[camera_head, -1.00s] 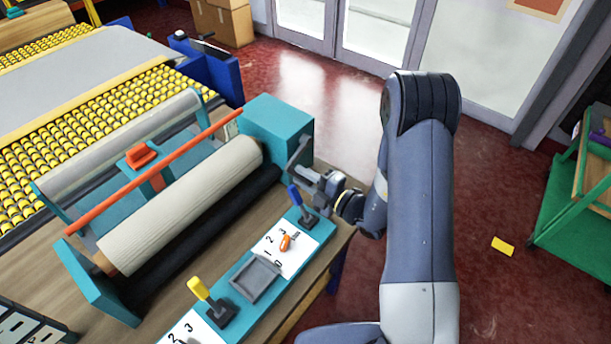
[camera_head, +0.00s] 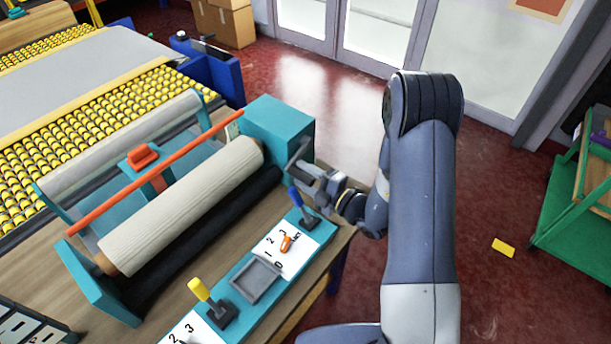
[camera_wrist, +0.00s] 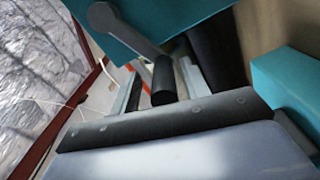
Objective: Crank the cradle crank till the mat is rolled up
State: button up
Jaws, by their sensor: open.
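The cradle crank (camera_head: 298,152) is a grey arm on the right end of the teal cradle housing (camera_head: 280,122). In the wrist view, its grey arm (camera_wrist: 122,28) runs from the teal housing to a dark cylindrical handle (camera_wrist: 164,82). My gripper (camera_head: 308,172) is at the crank. In the wrist view, my gripper (camera_wrist: 160,88) is open, with the handle between its two fingers; firm contact is not visible. The mat (camera_head: 185,208) shows as a cream ribbed roll lying along the cradle, above a black roller (camera_head: 205,235).
An orange bar (camera_head: 155,170) runs above the mat. A blue lever (camera_head: 297,198) stands close below my gripper, and a yellow lever (camera_head: 202,292) stands farther left on the same teal strip. A green cart (camera_head: 575,205) is at the far right. Red floor lies open beyond the bench.

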jog(key=b+v, duration=0.2)
jog(key=v, duration=0.8)
jog(key=shift+s+d, duration=0.3)
dwell(1.8)
